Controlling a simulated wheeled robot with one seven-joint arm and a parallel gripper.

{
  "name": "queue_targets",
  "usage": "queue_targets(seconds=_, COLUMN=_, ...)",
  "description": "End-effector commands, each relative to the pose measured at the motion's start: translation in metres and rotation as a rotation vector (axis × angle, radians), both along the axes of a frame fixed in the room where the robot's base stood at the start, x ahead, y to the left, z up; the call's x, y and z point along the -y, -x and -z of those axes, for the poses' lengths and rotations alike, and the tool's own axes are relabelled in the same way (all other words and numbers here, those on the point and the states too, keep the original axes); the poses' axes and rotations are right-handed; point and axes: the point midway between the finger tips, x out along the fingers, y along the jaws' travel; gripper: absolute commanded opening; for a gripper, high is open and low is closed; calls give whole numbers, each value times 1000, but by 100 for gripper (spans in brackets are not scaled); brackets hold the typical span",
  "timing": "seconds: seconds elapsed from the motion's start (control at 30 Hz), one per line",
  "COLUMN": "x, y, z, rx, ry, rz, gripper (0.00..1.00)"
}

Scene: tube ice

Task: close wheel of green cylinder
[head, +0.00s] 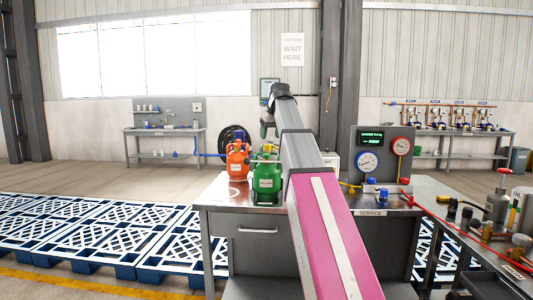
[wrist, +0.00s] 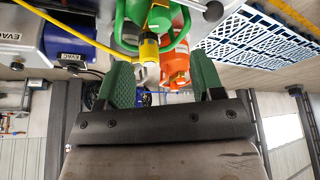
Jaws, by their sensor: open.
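The green cylinder (head: 267,183) stands upright on the metal service bench, with a white label on its front. In the wrist view the green cylinder (wrist: 176,38) shows at the top, beyond my fingers. A yellow and black fitting (wrist: 149,46) is at its top; I cannot tell the wheel clearly from the fittings. My gripper (wrist: 162,80) is open, its two green fingers apart with nothing between them. In the head view my gripper (head: 267,130) is above and behind the green cylinder, partly hidden by my arm.
An orange cylinder (head: 237,162) stands close behind and left of the green one. A yellow hose (wrist: 60,25) runs by the valves. Right of my arm, the service bench (head: 255,217) carries a gauge panel (head: 384,153). Blue pallets (head: 100,235) lie on the left floor.

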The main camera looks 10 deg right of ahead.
Motion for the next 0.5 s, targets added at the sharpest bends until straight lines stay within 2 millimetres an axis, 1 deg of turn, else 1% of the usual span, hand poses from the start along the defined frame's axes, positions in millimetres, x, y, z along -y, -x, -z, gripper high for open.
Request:
queue_targets(seconds=0.03, x=-1, y=-3, z=9, rx=-2, ry=1, rz=0, gripper=61)
queue_targets(seconds=0.2, x=-4, y=-14, z=37, rx=-2, ry=1, rz=0, gripper=61)
queue_targets(seconds=0.4, x=-8, y=-25, z=65, rx=-1, ry=0, rz=1, gripper=61)
queue_targets(seconds=0.5, x=-9, y=-29, z=74, rx=-1, ry=0, rz=0, gripper=61)
